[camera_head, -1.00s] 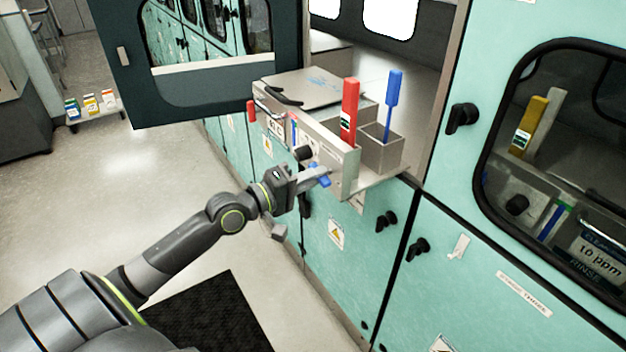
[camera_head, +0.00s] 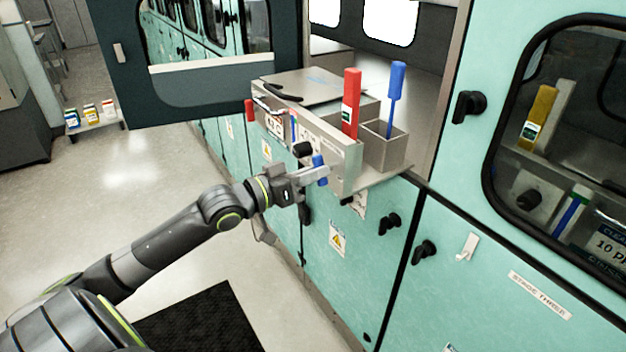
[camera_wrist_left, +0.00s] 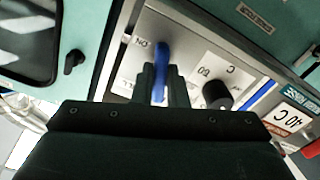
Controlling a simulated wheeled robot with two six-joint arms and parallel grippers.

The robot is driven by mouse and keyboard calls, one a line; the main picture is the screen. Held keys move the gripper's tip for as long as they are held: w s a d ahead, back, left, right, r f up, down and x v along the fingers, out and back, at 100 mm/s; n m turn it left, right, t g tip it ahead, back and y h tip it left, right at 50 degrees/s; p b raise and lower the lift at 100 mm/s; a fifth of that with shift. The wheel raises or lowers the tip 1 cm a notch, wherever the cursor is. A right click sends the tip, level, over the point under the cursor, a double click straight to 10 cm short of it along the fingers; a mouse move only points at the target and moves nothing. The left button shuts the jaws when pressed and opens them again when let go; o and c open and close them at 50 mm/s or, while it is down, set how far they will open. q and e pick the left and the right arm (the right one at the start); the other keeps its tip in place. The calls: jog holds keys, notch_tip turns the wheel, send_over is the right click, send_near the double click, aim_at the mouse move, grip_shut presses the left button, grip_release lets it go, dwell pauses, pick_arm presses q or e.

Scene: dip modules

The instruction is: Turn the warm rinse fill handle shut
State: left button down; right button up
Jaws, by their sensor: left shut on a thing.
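The blue fill handle (camera_head: 319,163) is on the steel front panel (camera_head: 350,166) of the open bath, near its right end, standing close to upright. My left gripper (camera_head: 312,176) is at the handle from the front. In the left wrist view the blue handle (camera_wrist_left: 162,62) lies between the two dark fingertips (camera_wrist_left: 158,82), which are shut on it. Part of the handle is hidden by the fingers. A sign reading 40 C (camera_wrist_left: 295,117) is on the same panel. My right gripper is not in view.
A black knob (camera_head: 303,149) is close beside the handle. A red handle (camera_head: 249,110) is at the panel's far left. Red (camera_head: 351,100) and blue (camera_head: 396,90) upright tools stand above the panel. The open dark door (camera_head: 195,97) hangs behind.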

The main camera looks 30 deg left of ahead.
pick_arm(q)
jog(key=shift+m+b, duration=1.15)
jog(key=shift+m, duration=0.95)
jog(key=c, duration=1.4)
grip_release()
jog(key=shift+c, duration=0.2)
